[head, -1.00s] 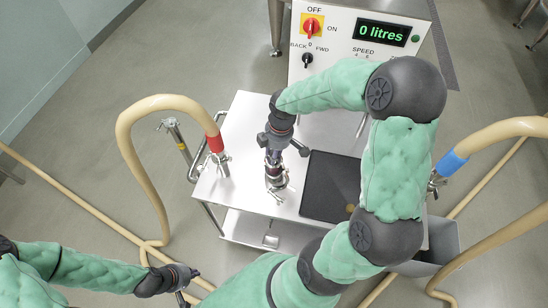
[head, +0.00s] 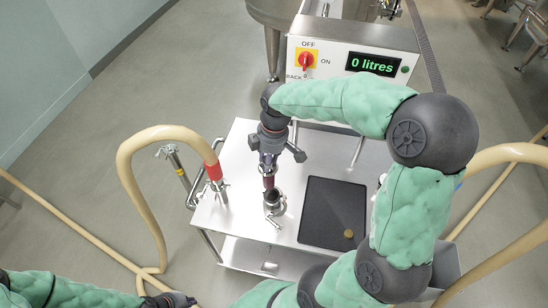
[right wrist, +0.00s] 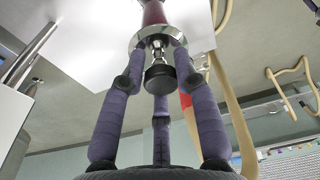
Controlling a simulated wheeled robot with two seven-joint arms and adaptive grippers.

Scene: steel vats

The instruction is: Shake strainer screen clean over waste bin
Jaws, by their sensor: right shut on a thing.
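My right gripper (head: 269,165) is shut on the top of the strainer screen (head: 269,182), a dark red cylinder hanging below the fingers. The right wrist view shows the fingers (right wrist: 158,62) around its steel collar and black knob (right wrist: 160,78), with the dark red body (right wrist: 152,14) beyond. The screen is over the steel strainer housing (head: 274,199) on the cart; whether its lower end is still inside I cannot tell. A grey bin (head: 446,264) stands at the cart's right, partly behind my right arm. My left gripper (head: 172,300) is at the bottom edge, its fingers barely visible.
A black mat (head: 328,206) with a small brown disc (head: 348,233) lies on the steel cart (head: 236,160). A beige hose with a red cuff (head: 213,170) joins at the left. The control box (head: 335,62) reads 0 litres. Another hose (head: 500,155) runs at the right.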

